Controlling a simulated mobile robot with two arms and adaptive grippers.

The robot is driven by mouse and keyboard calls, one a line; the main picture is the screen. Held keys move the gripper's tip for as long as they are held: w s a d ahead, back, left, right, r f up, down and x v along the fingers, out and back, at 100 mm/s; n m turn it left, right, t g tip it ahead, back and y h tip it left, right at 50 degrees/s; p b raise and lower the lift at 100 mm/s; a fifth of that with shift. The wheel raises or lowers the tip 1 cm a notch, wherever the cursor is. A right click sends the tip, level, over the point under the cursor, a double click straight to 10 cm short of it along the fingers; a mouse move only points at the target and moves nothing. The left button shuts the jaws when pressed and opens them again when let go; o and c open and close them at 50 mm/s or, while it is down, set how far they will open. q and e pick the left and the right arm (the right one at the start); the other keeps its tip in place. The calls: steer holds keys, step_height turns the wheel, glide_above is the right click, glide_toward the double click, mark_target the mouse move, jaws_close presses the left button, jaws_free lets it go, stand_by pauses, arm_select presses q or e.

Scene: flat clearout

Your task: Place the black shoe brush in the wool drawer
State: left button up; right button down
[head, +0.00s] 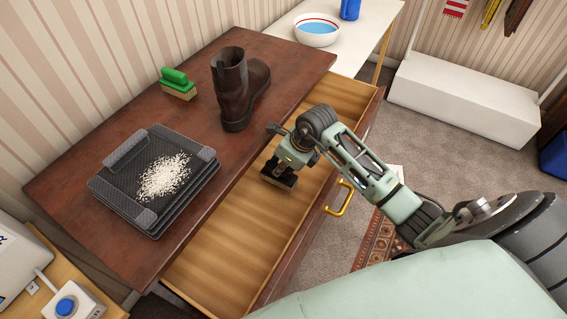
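The open drawer (225,250) has a bare light-wood floor and extends from under the dark wooden top. My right gripper (282,172) reaches down over its middle. A dark block (279,181) at the fingertips looks like the black shoe brush, but the gripper body hides part of it. I cannot tell whether the fingers are closed on it or whether it touches the drawer floor. No wool shows in the visible part of the drawer. My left gripper is not in view.
On the dresser top (290,55) stand a brown boot (238,90), a green brush (178,83) and a stack of dark trays (118,187) with white grains. A gold handle (341,198) sits on the drawer front. A white bowl (317,30) stands on the table behind.

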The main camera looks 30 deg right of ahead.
steer(key=shift+w+d+f, duration=0.85)
steer(key=shift+w+f, duration=0.05)
steer(key=shift+f, duration=0.1)
steer(key=shift+f, duration=0.15)
steer(key=c, duration=1.6)
jaws_free()
steer(key=shift+o, duration=0.2)
steer(key=v, duration=1.2)
